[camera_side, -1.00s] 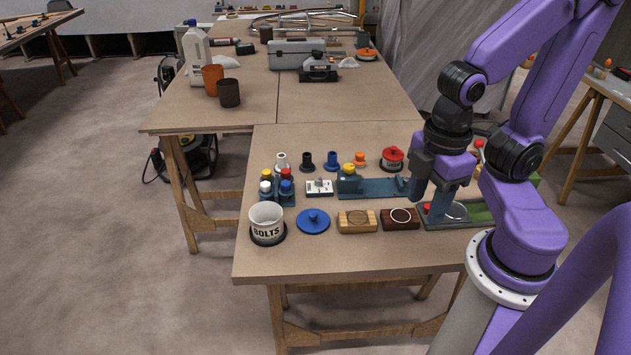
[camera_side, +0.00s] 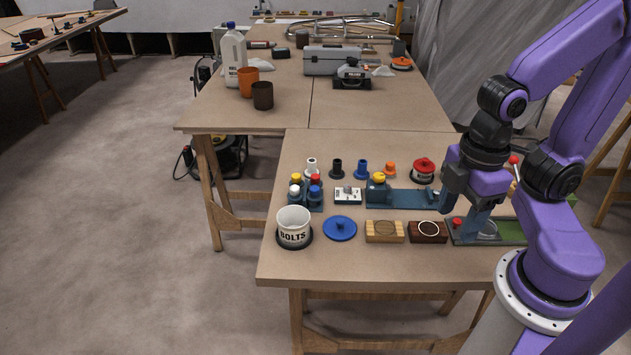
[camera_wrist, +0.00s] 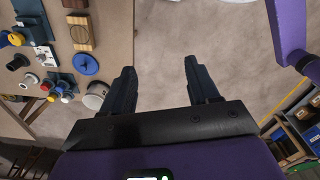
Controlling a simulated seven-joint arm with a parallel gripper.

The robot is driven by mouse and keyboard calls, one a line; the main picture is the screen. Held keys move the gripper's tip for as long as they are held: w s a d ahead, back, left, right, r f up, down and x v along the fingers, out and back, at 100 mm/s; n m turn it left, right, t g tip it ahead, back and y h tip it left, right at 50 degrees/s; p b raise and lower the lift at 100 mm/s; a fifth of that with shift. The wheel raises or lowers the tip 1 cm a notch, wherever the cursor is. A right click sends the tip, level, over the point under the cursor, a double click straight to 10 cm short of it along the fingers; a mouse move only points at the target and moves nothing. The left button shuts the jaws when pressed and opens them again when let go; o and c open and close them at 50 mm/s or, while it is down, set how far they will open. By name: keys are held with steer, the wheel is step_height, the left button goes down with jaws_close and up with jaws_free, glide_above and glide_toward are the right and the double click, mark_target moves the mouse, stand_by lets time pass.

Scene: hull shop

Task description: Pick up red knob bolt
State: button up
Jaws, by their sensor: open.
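A red knob bolt (camera_side: 316,179) stands in a small blue rack (camera_side: 299,205) with yellow, white and blue knob bolts, at the left of the near table. In the wrist view the red knob (camera_wrist: 46,87) is at the far left, partly crowded by its neighbours. My gripper (camera_side: 470,208) is over the right part of the table, well away from the rack. In the wrist view my gripper (camera_wrist: 159,68) is open, with nothing between its fingers and bare floor beyond them.
A white BOLTS cup (camera_side: 293,230), a blue lid (camera_side: 340,229) and two wooden blocks (camera_side: 384,237) line the front. A white switch box (camera_side: 347,197) and a blue fixture (camera_side: 410,199) are right of the rack. Black, blue and orange pieces stand behind. The front table strip is clear.

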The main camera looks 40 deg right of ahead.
steer(key=w+a+r+m, duration=0.1)
steer(key=w+a+m, duration=0.25)
steer(key=w, duration=0.35)
steer(key=w+a+r+m, duration=0.1)
steer(key=w+a+m, duration=0.1)
steer(key=w+m, duration=0.35)
steer(key=w+m+h, duration=0.1)
steer(key=w+m, duration=0.6)
steer(key=w, duration=0.6)
steer(key=m+h, duration=0.1)
steer(key=m, duration=1.4)
glide_above(315, 176)
steer(key=a, duration=0.2)
steer(key=f, duration=1.7)
steer(key=shift+s+d, duration=0.25)
steer(key=shift+s, duration=0.05)
steer(key=shift+w+d+f, duration=0.1)
steer(key=shift+d+f, duration=0.1)
steer(key=shift+f, duration=0.75)
steer(key=shift+w+d+f, duration=0.15)
steer(key=shift+d+f, duration=0.1)
steer(key=shift+f, duration=0.65)
steer(key=shift+w+d+f, duration=0.1)
steer(key=shift+d+f, duration=0.1)
steer(key=shift+f, duration=0.75)
jaws_close()
